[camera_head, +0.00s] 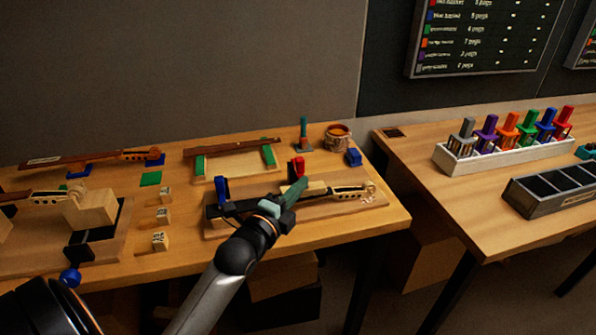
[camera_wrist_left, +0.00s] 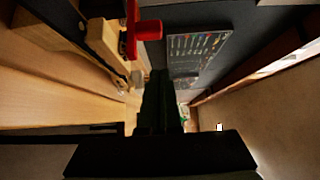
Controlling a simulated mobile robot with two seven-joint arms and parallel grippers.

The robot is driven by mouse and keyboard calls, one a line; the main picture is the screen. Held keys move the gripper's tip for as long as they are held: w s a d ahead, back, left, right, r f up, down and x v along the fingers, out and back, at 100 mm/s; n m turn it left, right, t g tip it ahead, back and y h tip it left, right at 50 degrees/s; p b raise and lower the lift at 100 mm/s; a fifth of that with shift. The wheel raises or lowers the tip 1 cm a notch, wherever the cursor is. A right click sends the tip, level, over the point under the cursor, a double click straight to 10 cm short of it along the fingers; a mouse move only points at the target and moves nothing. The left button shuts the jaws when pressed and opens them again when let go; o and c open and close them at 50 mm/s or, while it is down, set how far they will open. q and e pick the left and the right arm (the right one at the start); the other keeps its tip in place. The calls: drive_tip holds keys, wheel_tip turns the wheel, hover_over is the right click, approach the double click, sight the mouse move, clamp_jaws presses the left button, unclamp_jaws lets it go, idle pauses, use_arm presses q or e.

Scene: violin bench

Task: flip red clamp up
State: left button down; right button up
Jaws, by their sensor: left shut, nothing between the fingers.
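The red clamp (camera_head: 298,168) shows behind the violin neck (camera_head: 345,191) on the right-hand work board (camera_head: 375,207); its lower part is hidden by my gripper. In the left wrist view the red clamp (camera_wrist_left: 131,32) is a bar with a knob sticking out to the right, up and left of my fingertips. My left gripper (camera_head: 298,186) is shut and empty, just in front of the red clamp; a small gap shows in the wrist view, where the dark fingers (camera_wrist_left: 158,80) are together. A blue clamp (camera_head: 222,190) stands at the left of the same board. My right gripper is not in view.
Wooden blocks (camera_head: 160,241) stand left of the board. A wooden frame with green ends (camera_head: 200,165) is behind it, with a jar (camera_head: 338,139) at the back right. Another neck rests on a left block (camera_head: 90,210). A peg rack (camera_head: 455,165) stands on the right table.

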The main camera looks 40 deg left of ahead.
sight(298, 172)
use_arm(q)
drive_tip(key=shift+w+a, duration=0.8)
drive_tip(key=shift+w, duration=0.25)
drive_tip(key=shift+w+a, duration=0.8)
drive_tip(key=shift+w, duration=0.2)
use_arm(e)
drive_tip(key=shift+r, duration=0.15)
